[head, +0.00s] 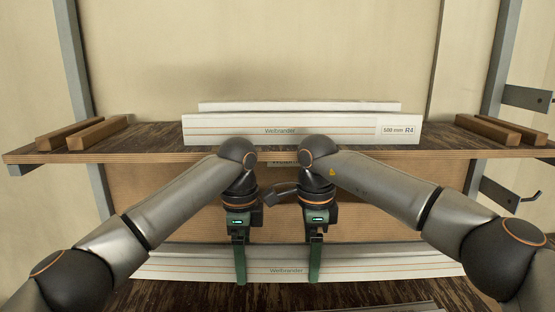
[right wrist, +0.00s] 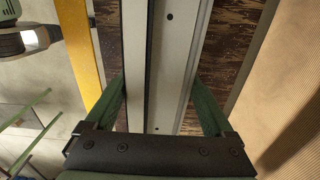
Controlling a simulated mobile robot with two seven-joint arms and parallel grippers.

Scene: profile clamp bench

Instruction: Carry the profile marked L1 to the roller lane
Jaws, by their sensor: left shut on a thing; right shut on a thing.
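A long white profile (head: 190,263) with orange lines and the name Weibrander lies along the lower shelf; no L1 mark can be read on it. My left gripper (head: 240,264) is shut on this profile left of its middle. My right gripper (head: 315,262) is shut on it a little to the right. In the right wrist view the green fingers (right wrist: 160,100) stand on both sides of the pale profile (right wrist: 175,60). The roller lane cannot be made out in these views.
Wooden blocks (head: 97,133) (head: 487,129) stand at both ends. The upper shelf's edge is just behind my wrists. Dark lower shelf (head: 120,297) shows in front.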

